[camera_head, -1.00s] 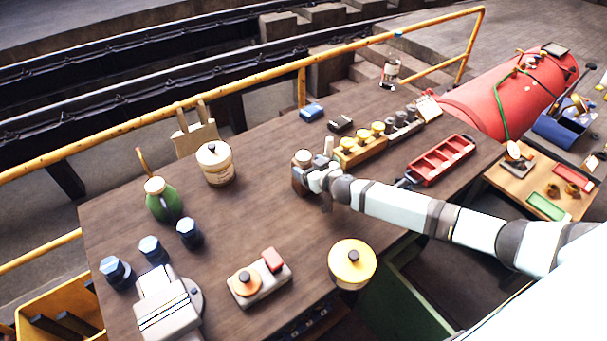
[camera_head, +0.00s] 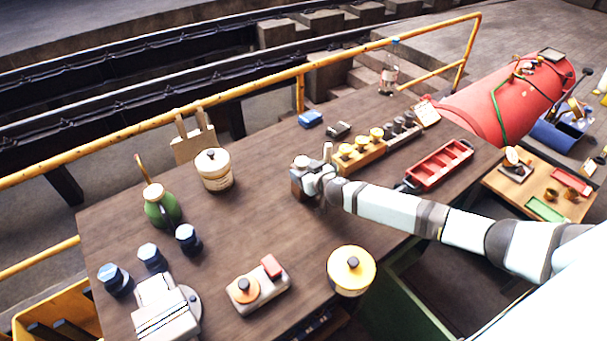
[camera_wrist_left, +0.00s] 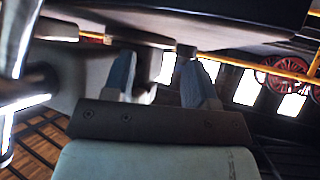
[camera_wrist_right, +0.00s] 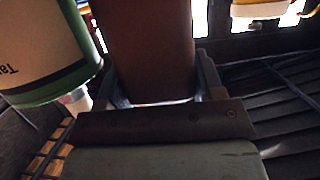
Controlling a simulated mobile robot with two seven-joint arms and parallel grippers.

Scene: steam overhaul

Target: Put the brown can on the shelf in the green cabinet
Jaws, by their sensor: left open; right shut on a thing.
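The brown can (camera_wrist_right: 150,45) stands between the fingers of my right gripper (camera_wrist_right: 157,85), which is shut on it. In the head view the brown can (camera_head: 298,186) is upright at the middle of the wooden bench, with my right gripper (camera_head: 312,184) on its right side. I cannot tell whether its base touches the bench. The green cabinet (camera_head: 412,305) shows in part below the bench's front edge; its shelf is hidden. My left gripper (camera_wrist_left: 160,82) is open and empty in the left wrist view, and out of the head view.
A yellow-lidded tin (camera_head: 351,270) stands at the bench's front edge, above the cabinet. A cream jar (camera_head: 215,171), a green oil can (camera_head: 162,206), a red tray (camera_head: 440,163) and a bottle (camera_head: 390,66) stand around. A cream and green container (camera_wrist_right: 40,50) shows left of the brown can.

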